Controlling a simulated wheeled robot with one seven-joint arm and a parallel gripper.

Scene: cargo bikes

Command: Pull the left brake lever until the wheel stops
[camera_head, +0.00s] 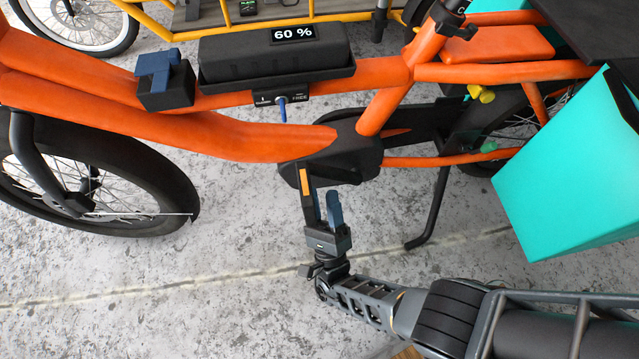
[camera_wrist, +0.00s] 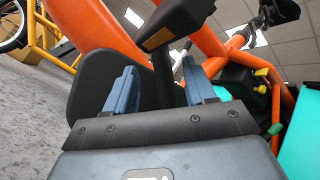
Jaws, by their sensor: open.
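I cannot make out a brake lever in either view. The orange cargo bike (camera_head: 230,135) fills the head view. Its black-tyred wheel (camera_head: 165,185) shows at the left, and another wheel (camera_head: 515,115) is partly hidden at the right. Whether either wheel turns cannot be told. My gripper (camera_head: 322,195) is open below the bike's black crank housing (camera_head: 345,155). In the wrist view, its two blue fingers (camera_wrist: 160,92) stand apart, with a black pedal or crank part (camera_wrist: 175,22) bearing an orange strip seen between and above them. Contact with that part cannot be told.
A black case marked 60 % (camera_head: 275,60) and a blue-black clamp-like block (camera_head: 165,78) sit on the frame. A black kickstand (camera_head: 432,205) and a teal box (camera_head: 560,180) are to the right. A yellow bike (camera_head: 190,32) stands behind. The concrete floor at lower left is clear.

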